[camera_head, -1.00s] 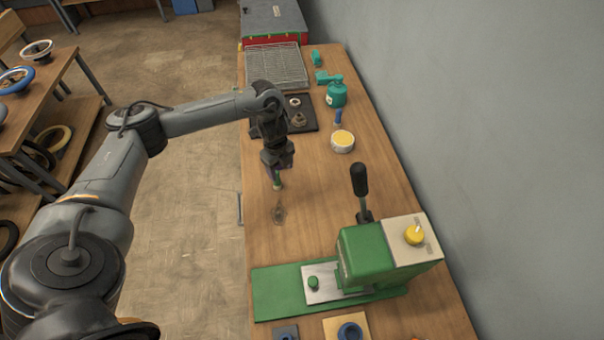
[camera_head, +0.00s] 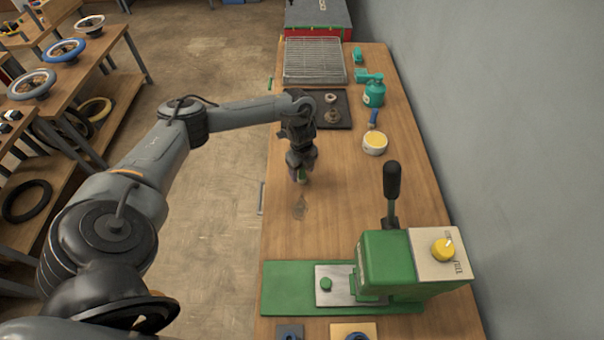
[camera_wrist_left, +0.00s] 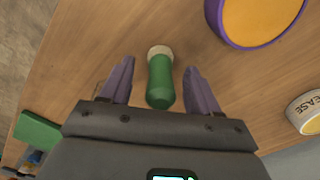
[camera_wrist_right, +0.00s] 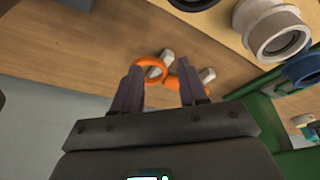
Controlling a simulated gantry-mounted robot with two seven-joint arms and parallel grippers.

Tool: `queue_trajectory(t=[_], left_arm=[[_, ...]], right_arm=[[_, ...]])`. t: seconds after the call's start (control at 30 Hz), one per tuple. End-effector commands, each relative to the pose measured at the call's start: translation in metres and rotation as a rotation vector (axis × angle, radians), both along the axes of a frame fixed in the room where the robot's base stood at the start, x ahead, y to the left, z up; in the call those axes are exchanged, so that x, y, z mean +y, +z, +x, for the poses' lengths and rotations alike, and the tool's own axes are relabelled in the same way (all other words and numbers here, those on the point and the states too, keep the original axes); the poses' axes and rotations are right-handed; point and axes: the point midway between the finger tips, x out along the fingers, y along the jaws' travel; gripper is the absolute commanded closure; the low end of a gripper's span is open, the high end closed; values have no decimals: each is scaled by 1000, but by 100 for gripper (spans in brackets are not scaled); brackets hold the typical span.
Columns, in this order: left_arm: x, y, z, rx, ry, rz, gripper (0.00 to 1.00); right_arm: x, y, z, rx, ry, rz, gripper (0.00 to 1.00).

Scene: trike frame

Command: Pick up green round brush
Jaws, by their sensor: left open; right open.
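The green round brush, with a green handle and a pale end, shows in the left wrist view (camera_wrist_left: 160,82). In the left wrist view my left gripper (camera_wrist_left: 158,66) is open, one purple finger on each side of the brush, with gaps visible on both sides. Whether the brush stands or lies is unclear. My right gripper (camera_wrist_right: 160,80) is open with no object held, above orange items (camera_wrist_right: 162,73) in the right wrist view; it is outside the head view.
A green press (camera_head: 390,265) with a black lever stands in front. A yellow-topped tin (camera_head: 374,143), a teal can (camera_head: 374,94), a black tray (camera_head: 335,110) and a wire rack (camera_head: 315,60) lie farther back. A purple-rimmed round item (camera_wrist_left: 258,22) is near the brush. Bare table lies before the left gripper.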

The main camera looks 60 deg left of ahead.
Motion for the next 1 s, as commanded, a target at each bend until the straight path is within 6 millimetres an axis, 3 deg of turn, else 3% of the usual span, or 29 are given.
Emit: queue_trajectory(t=[0.13,0.43,0.8,1.0], left_arm=[[-1,-13,0,-1,-1,-1,39],[-1,-15,0,-1,-2,0,40],[0,-15,0,-1,-1,0,97],[0,-15,0,-1,-1,0,100]], right_arm=[[1,-1,0,-1,-3,3,57],[1,-1,1,-1,-4,5,57],[0,-1,1,-1,0,-1,57],[-2,-1,1,-2,3,-6,57]])
